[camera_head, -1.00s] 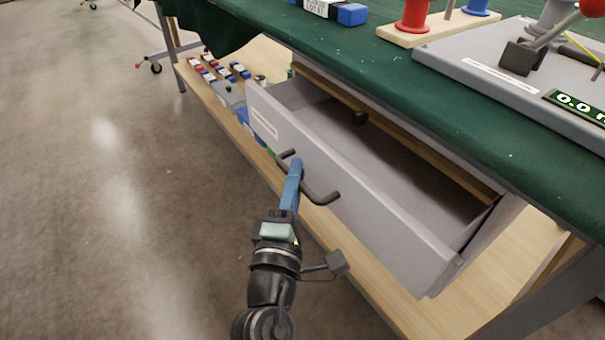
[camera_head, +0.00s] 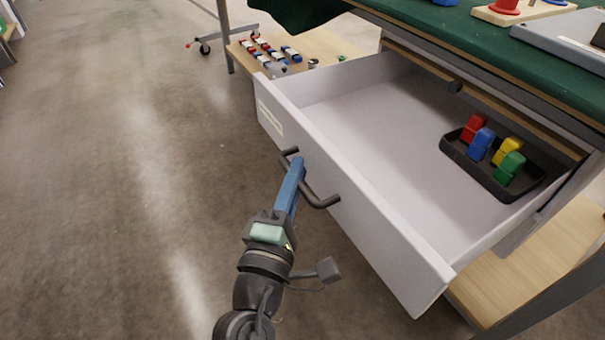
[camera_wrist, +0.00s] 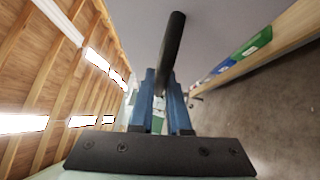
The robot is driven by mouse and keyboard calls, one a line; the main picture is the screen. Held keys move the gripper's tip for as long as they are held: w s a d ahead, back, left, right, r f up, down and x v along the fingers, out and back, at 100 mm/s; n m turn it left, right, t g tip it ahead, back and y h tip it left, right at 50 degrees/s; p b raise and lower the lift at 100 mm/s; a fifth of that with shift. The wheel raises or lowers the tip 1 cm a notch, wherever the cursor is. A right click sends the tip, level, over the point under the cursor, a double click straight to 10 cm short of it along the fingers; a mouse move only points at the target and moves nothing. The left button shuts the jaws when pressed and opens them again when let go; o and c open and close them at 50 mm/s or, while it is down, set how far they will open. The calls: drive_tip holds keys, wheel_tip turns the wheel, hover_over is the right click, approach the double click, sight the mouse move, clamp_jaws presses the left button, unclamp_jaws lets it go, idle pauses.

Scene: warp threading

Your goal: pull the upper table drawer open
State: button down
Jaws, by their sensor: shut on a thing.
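The upper table drawer (camera_head: 345,200) is light grey and stands well out from under the green-topped table, its inside showing. Its dark bar handle (camera_head: 318,199) is on the front face. My gripper (camera_head: 297,168) has blue fingers shut on the handle. In the wrist view the handle (camera_wrist: 174,45) runs between the two blue fingers of my gripper (camera_wrist: 163,85). A black tray (camera_head: 462,158) with red, blue, yellow and green blocks lies in the drawer at its right rear.
The green tabletop (camera_head: 420,38) overhangs the drawer's back. A wooden lower shelf (camera_head: 535,262) lies below, with several small red, white and blue items (camera_head: 272,50) at its far end. The floor (camera_head: 110,200) to the left is clear.

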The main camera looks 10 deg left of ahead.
drive_tip(key=shift+s+a, duration=0.1)
drive_tip(key=shift+a, duration=0.05)
drive_tip(key=c, duration=0.9)
unclamp_jaws()
drive_tip(key=shift+s+a+f+b, duration=0.15)
drive_tip(key=shift+s+a+f, duration=0.15)
drive_tip(key=shift+s, duration=1.8)
drive_tip(key=shift+s+a+f+b, duration=0.25)
drive_tip(key=shift+s+a, duration=0.1)
drive_tip(key=shift+s, duration=1.8)
drive_tip(key=shift+s+a+f+b, duration=0.1)
drive_tip(key=shift+s+a+f, duration=0.2)
drive_tip(key=shift+s, duration=1.8)
